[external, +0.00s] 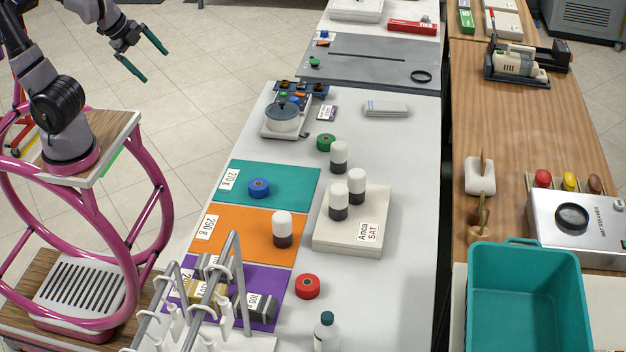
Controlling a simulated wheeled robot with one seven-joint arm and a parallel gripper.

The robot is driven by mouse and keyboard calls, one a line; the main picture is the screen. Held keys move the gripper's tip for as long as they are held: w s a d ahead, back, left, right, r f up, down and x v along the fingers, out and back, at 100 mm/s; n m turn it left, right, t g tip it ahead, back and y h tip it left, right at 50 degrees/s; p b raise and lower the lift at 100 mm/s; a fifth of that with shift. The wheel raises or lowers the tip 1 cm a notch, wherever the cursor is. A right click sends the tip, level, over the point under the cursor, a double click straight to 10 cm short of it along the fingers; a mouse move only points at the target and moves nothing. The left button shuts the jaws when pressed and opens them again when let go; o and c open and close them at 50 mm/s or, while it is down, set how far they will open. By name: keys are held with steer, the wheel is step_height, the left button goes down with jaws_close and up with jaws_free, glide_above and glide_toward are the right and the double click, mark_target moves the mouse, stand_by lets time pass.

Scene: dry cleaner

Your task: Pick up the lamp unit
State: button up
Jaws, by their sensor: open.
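My gripper (154,64) is at the upper left, held over the tiled floor, with its two dark green fingers apart and nothing between them. It is well to the left of the tables and touches nothing. No thing in view is clearly marked as the lamp unit. A beige cylindrical device (515,62) lies in a black cradle (553,58) on the wooden counter at the upper right; I cannot tell whether it is the lamp unit. White-topped dark cylinders stand on a white block (375,222), and another cylinder (282,229) stands on the orange mat.
The white table (400,150) holds a teal mat (300,180), an orange mat (225,245), a purple mat (285,280) and a lidded pot (283,118). A metal rack (236,270) rises at the front. A teal bin (525,310) and steamer (585,235) are at right.

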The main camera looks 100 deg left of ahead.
steer(key=w+f+m+y, duration=0.3)
steer(key=w+f+m, duration=0.3)
steer(key=w, duration=0.4)
steer(key=w+f+m+y, duration=0.4)
steer(key=w+f+m, duration=0.1)
steer(key=w+f, duration=0.45)
steer(key=m+t+h, duration=0.3)
steer(key=m+t, duration=0.3)
steer(key=m, duration=0.6)
glide_toward(282, 230)
steer(key=w+a, duration=0.1)
steer(key=a, duration=0.3)
steer(key=shift+w+f, duration=0.1)
steer(key=shift+f, duration=0.5)
steer(key=x, duration=0.4)
steer(key=shift+w+a+f, duration=0.2)
steer(key=shift+w, duration=0.1)
steer(key=x, duration=0.5)
steer(key=shift+w+a+r, duration=0.1)
steer(key=shift+w+a, duration=0.05)
steer(key=shift+w, duration=0.2)
